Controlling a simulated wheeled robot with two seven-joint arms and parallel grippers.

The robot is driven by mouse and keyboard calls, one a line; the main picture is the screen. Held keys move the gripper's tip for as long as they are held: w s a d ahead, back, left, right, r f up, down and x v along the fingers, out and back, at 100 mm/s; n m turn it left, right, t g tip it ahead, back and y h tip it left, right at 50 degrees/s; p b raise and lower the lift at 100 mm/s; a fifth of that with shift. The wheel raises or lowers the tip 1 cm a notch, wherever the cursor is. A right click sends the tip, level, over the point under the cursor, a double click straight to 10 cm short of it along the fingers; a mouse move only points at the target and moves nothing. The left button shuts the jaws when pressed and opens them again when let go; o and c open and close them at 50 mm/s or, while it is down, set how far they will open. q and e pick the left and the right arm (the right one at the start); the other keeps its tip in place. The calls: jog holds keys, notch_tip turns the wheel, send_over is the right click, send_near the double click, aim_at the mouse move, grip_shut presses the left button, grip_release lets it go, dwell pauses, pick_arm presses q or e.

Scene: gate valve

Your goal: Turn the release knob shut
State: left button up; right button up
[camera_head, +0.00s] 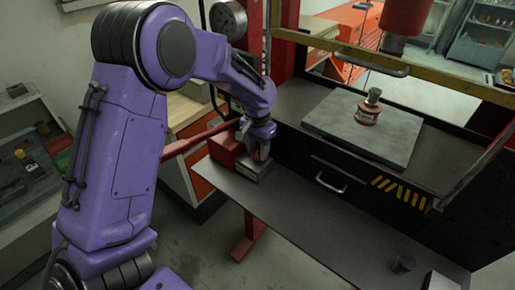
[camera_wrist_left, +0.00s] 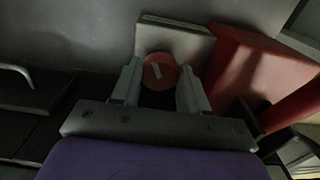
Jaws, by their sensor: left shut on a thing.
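The release knob (camera_wrist_left: 160,72) is a round orange-red knob with a pale line on its face. In the left wrist view it sits between the two fingers of my left gripper (camera_wrist_left: 160,88), in front of a grey block (camera_wrist_left: 185,40). In the head view my left gripper (camera_head: 257,146) points down over this grey block (camera_head: 253,169), beside a red housing (camera_head: 226,148), at the left end of the dark bench. The gripper is shut on the knob; in the head view it mostly hides it. My right gripper is in neither view.
A red lever bar (camera_head: 205,136) slopes up to the left arm's gripper side. A grey plate (camera_head: 345,126) carries a small red jack-like item (camera_head: 367,113) under a red press ram (camera_head: 406,14). The bench middle is clear.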

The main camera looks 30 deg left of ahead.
aim_at(258, 151)
pick_arm(q)
jog(key=m, duration=0.5)
jog(key=shift+m, duration=0.3)
dwell(0.4)
jog(key=o, duration=1.1)
jog(key=shift+c, duration=0.2)
notch_tip(258, 151, up, 10)
jog(key=b, duration=0.2)
jog(key=shift+r, duration=0.25)
jog(key=shift+d, duration=0.1)
